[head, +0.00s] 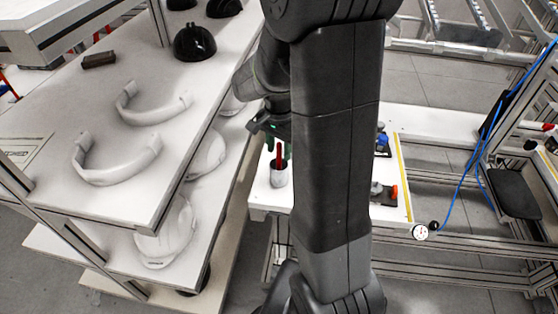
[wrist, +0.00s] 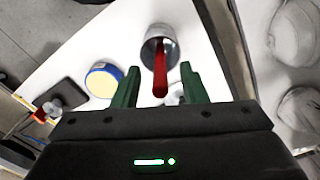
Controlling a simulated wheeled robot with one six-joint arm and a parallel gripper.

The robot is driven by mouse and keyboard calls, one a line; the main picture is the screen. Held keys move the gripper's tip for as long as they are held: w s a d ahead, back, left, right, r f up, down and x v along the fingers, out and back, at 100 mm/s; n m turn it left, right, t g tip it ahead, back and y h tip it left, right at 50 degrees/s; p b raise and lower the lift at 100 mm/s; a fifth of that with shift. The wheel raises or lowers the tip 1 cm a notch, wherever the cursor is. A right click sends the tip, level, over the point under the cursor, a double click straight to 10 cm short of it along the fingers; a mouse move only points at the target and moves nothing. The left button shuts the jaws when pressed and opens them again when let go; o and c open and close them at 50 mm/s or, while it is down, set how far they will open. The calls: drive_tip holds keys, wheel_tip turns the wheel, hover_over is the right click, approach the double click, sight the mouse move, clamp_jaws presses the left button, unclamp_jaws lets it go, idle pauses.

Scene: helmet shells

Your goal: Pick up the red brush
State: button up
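The red brush (wrist: 160,72) stands in a grey metal cup (wrist: 155,34) on a white table, and its red handle points up toward the wrist camera. In the head view the red brush (head: 279,153) leans up out of the cup (head: 278,177), just left of my arm. My gripper (wrist: 160,80) is open, with one green finger on each side of the red handle and gaps visible between. In the head view my gripper (head: 277,148) is at the handle, partly hidden by my arm. The brush's lower end is hidden in the cup.
A round tub with a yellow and blue rim (wrist: 103,80) stands left of the cup in the wrist view. A shelf with white helmet shells (head: 163,235) stands to the left in the head view. The white table (head: 262,200) has an orange-tipped item (head: 392,192) at its right.

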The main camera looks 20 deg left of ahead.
wheel_tip(320, 180, down, 2)
clamp_jaws()
idle(0.3)
wheel_tip(320, 180, up, 10)
drive_tip(key=shift+r, duration=0.1)
idle(0.5)
